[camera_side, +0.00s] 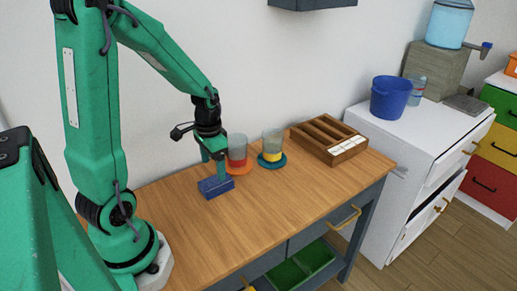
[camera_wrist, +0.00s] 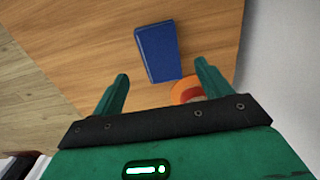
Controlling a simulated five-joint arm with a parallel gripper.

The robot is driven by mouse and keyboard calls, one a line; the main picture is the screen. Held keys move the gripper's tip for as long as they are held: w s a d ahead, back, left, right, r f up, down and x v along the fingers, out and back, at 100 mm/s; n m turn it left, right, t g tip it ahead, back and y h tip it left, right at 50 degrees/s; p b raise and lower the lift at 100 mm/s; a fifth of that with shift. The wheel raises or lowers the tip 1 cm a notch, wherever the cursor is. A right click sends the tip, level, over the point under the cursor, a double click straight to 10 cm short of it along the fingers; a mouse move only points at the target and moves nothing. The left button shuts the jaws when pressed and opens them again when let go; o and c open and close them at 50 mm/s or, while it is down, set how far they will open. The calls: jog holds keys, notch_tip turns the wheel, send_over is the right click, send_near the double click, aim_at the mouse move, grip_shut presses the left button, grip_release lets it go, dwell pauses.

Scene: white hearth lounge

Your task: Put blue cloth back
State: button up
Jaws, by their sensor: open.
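The blue cloth (camera_side: 216,187), a flat folded block, lies on the wooden table near its left part. In the wrist view the cloth (camera_wrist: 157,50) lies just beyond and between my fingertips. My gripper (camera_side: 214,170) points down at the cloth from above. In the wrist view its two fingers (camera_wrist: 162,70) are spread apart with nothing between them. In the side view one finger overlaps the cloth, and I cannot tell whether it touches.
A cup with red contents (camera_side: 237,152) stands on an orange coaster (camera_side: 238,169) close behind the cloth. A cup with yellow contents (camera_side: 272,146) stands on a teal coaster (camera_side: 284,158). A compartmented wooden tray (camera_side: 347,155) is at the right. The table's front right is clear.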

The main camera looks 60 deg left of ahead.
aim_at(216, 183)
jog(key=shift+r, duration=2.9)
jog(key=s+d+r+t, duration=0.2)
jog(key=s+d+r, duration=0.1)
jog(key=d+r, duration=0.3)
jog(key=s+d+r+t, duration=0.3)
jog(key=d+r, duration=0.2)
jog(key=d, duration=0.2)
jog(key=shift+r+t, duration=0.3)
jog(key=shift+r, duration=0.1)
